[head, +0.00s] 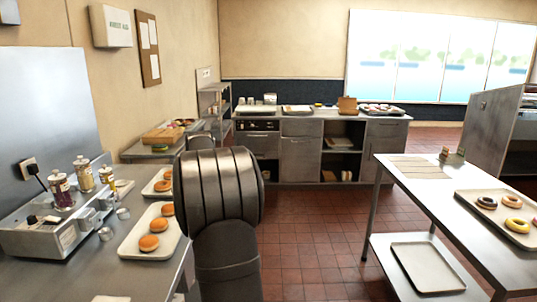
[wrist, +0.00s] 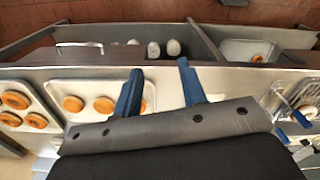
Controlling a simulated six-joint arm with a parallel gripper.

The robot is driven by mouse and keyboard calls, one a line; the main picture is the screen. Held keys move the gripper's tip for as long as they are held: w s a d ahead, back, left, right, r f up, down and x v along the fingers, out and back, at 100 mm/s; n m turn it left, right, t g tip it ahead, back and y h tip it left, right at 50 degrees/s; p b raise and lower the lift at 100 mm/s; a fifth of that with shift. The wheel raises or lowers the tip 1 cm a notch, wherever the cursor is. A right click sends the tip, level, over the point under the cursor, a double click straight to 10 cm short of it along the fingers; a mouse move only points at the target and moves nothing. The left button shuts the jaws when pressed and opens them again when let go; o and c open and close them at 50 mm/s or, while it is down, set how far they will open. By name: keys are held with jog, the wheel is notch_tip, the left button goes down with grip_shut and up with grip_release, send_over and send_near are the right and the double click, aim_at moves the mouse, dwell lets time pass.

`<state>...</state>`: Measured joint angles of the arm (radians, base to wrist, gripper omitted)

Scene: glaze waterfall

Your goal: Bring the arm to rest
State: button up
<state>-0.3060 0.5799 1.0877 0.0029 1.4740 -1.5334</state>
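My arm (head: 218,205) rises in the middle of the head view, its dark metal link in front of the left counter's edge. My gripper is not visible in the head view. In the wrist view my gripper (wrist: 160,67) has two blue fingers spread well apart, with nothing between them. The fingers show over the steel counter (wrist: 220,77) near its edge. A white tray (wrist: 70,90) of golden-brown doughnuts lies beside and partly behind the left finger. I cannot tell how high the gripper is above the counter.
The left counter also holds a glazing machine (head: 55,232) with jars on top, and a doughnut tray (head: 135,246). A steel table (head: 425,178) with a tray of glazed doughnuts (head: 510,226) stands right. White cups (wrist: 153,49) sit on a lower shelf. The tiled floor (head: 310,240) between is clear.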

jog(key=w+d+f+m, duration=0.1)
jog(key=w+d+m, duration=0.3)
jog(key=d, duration=0.9)
jog(key=w, duration=0.3)
jog(key=shift+f+m, duration=0.3)
jog(key=shift+m, duration=0.1)
